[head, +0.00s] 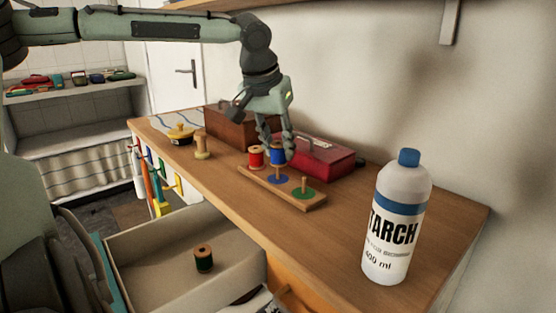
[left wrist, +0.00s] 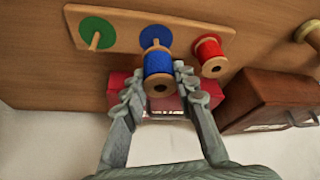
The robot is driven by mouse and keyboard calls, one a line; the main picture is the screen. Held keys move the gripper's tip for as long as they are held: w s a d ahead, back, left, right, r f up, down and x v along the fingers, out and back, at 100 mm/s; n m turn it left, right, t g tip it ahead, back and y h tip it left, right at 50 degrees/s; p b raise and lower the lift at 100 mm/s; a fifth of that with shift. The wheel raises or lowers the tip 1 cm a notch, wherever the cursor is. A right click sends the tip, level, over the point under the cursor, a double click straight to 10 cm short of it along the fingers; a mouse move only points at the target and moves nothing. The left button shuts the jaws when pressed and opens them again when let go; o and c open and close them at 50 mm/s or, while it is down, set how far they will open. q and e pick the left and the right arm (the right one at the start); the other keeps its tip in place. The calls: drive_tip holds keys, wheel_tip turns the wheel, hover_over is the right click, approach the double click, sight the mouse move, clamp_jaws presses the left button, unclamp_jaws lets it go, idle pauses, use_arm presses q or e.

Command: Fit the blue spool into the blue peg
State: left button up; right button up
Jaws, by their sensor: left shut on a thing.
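The blue spool (head: 277,154) is held between the fingers of my left gripper (head: 276,146), which is shut on it. The wooden peg board (head: 313,204) lies on the counter. Its blue disc (head: 277,179) has a peg, and the spool hangs just above this peg, apart from the disc. In the left wrist view the blue spool (left wrist: 158,68) sits between the fingertips, with the blue disc (left wrist: 155,37) beyond it. Whether the peg tip is inside the spool I cannot tell. The red spool (head: 256,157) stands on the board's left end. My right gripper is not in view.
The green disc (head: 303,190) has a bare peg. A red box (head: 322,160) stands close behind the board, and a brown box (head: 228,128) is farther left. A starch bottle (head: 395,220) stands at right. A green spool (head: 203,258) is in the open drawer (head: 150,240).

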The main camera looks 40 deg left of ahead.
sight(277, 154)
use_arm(q)
wheel_tip(277, 154, down, 3)
drive_tip(key=shift+f, duration=0.2)
drive_tip(key=o, duration=1)
drive_tip(key=shift+f, duration=0.1)
drive_tip(key=shift+c, duration=0.2)
drive_tip(key=shift+s+r, duration=0.1)
drive_tip(key=shift+r, duration=0.45)
drive_tip(key=v, duration=1.1)
drive_tip(key=shift+s, duration=0.1)
